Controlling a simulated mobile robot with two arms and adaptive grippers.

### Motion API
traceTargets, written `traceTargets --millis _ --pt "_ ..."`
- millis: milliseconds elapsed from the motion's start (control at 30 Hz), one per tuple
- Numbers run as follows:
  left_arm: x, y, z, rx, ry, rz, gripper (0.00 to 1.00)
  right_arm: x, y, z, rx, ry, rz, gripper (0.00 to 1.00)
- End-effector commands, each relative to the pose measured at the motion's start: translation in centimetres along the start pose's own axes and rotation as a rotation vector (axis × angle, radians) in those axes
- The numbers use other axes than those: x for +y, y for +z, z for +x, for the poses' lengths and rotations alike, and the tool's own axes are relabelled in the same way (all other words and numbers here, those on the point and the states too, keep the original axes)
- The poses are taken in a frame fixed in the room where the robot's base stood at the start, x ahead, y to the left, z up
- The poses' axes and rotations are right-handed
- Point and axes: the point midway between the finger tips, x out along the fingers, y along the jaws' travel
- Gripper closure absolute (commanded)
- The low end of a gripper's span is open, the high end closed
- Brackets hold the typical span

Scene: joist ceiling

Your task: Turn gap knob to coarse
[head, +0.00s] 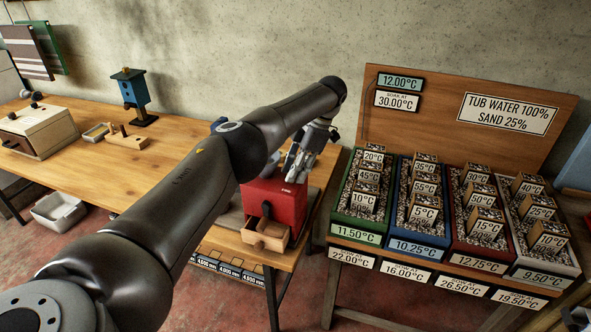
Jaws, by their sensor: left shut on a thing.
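A red mill box (290,200) stands near the right end of the wooden workbench. My left arm reaches in across the middle of the head view. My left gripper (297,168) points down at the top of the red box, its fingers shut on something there. The gap knob itself is hidden by the fingers, and its setting and any coarse mark cannot be read. My right gripper is not in view.
At right, a stand holds several colored bins of labelled blocks before a wooden sign board (450,105). A white tub (60,212) lies below.

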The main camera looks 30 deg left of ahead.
Motion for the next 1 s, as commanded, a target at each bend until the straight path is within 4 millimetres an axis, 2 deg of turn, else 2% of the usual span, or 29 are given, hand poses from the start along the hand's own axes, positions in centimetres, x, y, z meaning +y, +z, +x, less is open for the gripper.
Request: traceTargets --millis 33,200,767,1000 --pt "0.08 -0.02 -0.11 -0.002 0.003 -0.001 0.73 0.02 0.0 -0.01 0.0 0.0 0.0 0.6" --pt "0.06 -0.02 -0.08 -0.001 0.002 0.0 0.53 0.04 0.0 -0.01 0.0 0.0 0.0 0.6" --pt "0.05 -0.08 0.02 0.001 0.003 0.005 0.53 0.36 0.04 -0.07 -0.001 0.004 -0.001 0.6" --pt "-0.06 -0.19 -0.06 0.002 0.039 0.094 0.53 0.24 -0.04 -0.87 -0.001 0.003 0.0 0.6"
